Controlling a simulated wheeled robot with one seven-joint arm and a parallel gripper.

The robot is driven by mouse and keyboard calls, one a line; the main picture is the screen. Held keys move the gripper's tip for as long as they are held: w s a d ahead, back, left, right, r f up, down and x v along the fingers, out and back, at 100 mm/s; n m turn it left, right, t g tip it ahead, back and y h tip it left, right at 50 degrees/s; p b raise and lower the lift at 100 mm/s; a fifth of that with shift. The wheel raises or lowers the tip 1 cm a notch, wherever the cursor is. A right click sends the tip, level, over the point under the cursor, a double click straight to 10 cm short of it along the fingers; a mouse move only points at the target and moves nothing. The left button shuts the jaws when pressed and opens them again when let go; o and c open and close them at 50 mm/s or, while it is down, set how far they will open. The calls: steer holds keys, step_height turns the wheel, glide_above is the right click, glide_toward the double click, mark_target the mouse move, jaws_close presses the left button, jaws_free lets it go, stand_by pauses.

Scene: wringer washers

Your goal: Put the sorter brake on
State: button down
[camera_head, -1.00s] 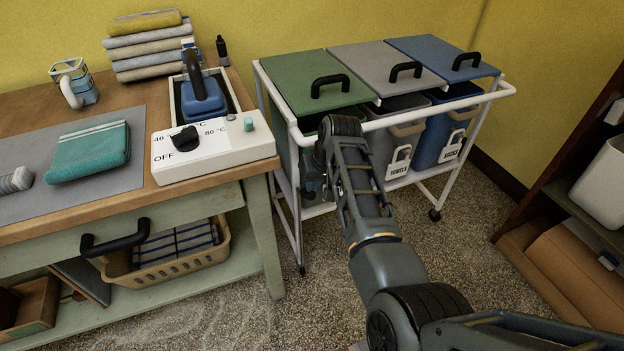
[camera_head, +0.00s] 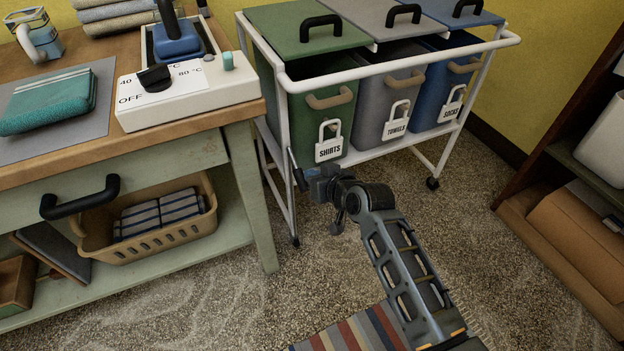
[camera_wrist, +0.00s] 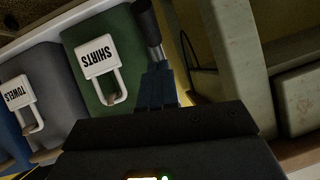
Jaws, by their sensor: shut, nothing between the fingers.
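The laundry sorter (camera_head: 410,62) is a white-framed cart with green, grey and blue bins. A thin lever with a black grip (camera_head: 300,180), apparently the brake, stands at its front left leg. In the wrist view the lever's black grip (camera_wrist: 144,20) and metal rod show just beyond my fingers. My gripper (camera_head: 312,172) is shut with nothing in it, low in front of the green bin and right beside the lever. The blue fingertips (camera_wrist: 157,75) also show in the wrist view. I cannot tell whether they touch the lever.
A workbench (camera_head: 245,180) with a white control box (camera_head: 190,92) stands close on the left. A basket (camera_head: 150,230) sits on its lower shelf. A striped rug (camera_head: 350,332) lies below my arm. Shelving stands at the right; the floor (camera_head: 480,240) between is clear.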

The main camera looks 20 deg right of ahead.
step_height(320, 180, down, 8)
steer(key=t+b, duration=0.2)
steer(key=b, duration=1)
steer(key=shift+w+r+t, duration=0.2)
steer(key=shift+r+t, duration=0.05)
steer(key=shift+t, duration=0.15)
